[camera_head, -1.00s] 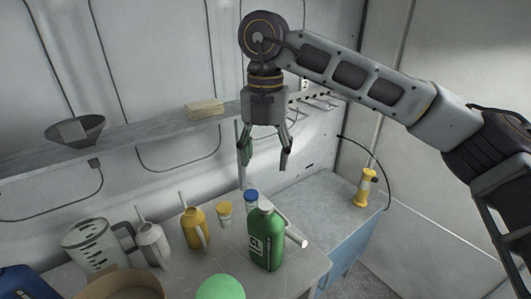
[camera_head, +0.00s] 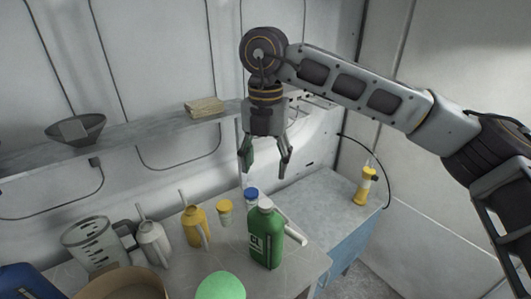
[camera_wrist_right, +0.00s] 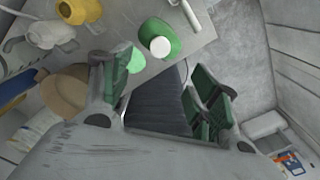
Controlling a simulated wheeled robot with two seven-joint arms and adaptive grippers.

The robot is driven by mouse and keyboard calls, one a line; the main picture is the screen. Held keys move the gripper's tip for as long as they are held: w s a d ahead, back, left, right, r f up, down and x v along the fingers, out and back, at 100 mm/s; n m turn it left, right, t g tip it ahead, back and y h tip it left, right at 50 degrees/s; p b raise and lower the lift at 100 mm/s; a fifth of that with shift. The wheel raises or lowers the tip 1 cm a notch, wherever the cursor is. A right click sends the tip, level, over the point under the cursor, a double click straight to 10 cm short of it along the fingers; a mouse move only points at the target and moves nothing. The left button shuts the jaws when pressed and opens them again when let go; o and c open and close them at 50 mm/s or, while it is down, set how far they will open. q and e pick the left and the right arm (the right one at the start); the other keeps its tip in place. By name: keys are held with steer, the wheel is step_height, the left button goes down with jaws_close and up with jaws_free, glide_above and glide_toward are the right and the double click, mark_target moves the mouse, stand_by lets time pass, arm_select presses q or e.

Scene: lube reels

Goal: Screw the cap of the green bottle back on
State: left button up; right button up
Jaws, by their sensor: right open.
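The green bottle (camera_head: 268,245) stands upright near the right end of the grey bench, with a pale label on its front. A pale, round cap-like top (camera_head: 266,204) shows on its neck; it also shows as a white disc in the right wrist view (camera_wrist_right: 160,47). I cannot tell whether it is a loose or tightened cap. My right gripper (camera_head: 266,174) is open and empty, pointing down above and behind the bottle, clear of it. Its green-padded fingers (camera_wrist_right: 165,85) stand apart in the wrist view. My left gripper is not in view.
A blue-capped jar (camera_head: 251,195), a yellow-lidded jar (camera_head: 225,212) and a white tube (camera_head: 293,233) stand or lie close to the bottle. A yellow can (camera_head: 195,226), grey can (camera_head: 153,243) and clear jug (camera_head: 88,244) are left. A green dome (camera_head: 220,287) is in front.

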mark_target(266, 203)
steer(key=shift+f+p, duration=0.75)
steer(key=shift+f, duration=4.95)
steer(key=c, duration=1)
steer(key=shift+f+m+b, duration=0.1)
steer(key=shift+m+b, duration=0.45)
steer(key=shift+m, duration=0.65)
steer(key=shift+m+b, duration=0.5)
steer(key=shift+m, duration=0.1)
